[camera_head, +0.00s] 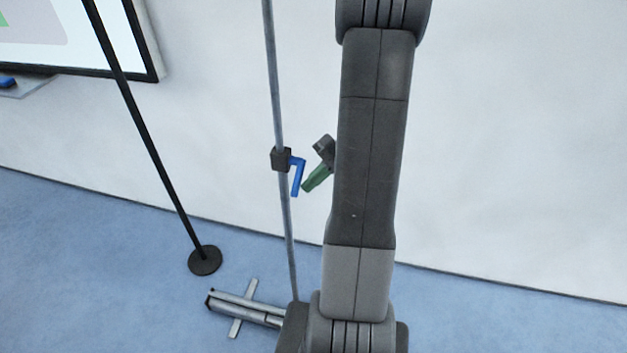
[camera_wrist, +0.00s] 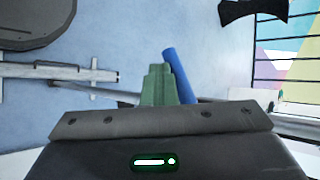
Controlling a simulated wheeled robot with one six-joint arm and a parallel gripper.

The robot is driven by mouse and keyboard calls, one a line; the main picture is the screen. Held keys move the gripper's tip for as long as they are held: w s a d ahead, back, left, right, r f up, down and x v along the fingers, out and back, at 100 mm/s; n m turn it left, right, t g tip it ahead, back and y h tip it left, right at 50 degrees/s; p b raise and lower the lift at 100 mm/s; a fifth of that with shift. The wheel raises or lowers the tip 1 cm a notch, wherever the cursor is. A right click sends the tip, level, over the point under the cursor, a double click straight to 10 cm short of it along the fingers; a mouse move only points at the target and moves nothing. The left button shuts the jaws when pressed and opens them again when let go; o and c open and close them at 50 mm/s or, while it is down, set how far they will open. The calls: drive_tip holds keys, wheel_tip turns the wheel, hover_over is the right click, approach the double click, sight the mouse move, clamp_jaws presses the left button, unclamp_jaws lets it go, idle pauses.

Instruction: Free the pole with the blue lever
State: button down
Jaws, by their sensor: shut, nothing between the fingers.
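A thin grey pole (camera_head: 275,90) stands upright in the head view. A dark clamp block (camera_head: 281,159) sits around it. The blue lever (camera_head: 298,178) comes out of the block's right side and bends downward. My gripper, with green fingers (camera_head: 314,181), is just right of the lever, its tips pointing down and left towards it. In the wrist view the blue lever (camera_wrist: 180,75) shows just right of my shut green fingers (camera_wrist: 157,86), very close to them; I cannot tell if they touch. My fingers hold nothing.
A black pole (camera_head: 150,140) with a round base (camera_head: 205,260) stands to the left. A metal foot (camera_head: 240,307) lies low on the blue floor. A whiteboard (camera_head: 75,35) hangs on the white wall behind, at upper left. The floor right of my arm is clear.

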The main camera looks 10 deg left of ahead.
drive_tip(key=shift+s+r, duration=0.15)
drive_tip(key=shift+r, duration=0.3)
idle(1.6)
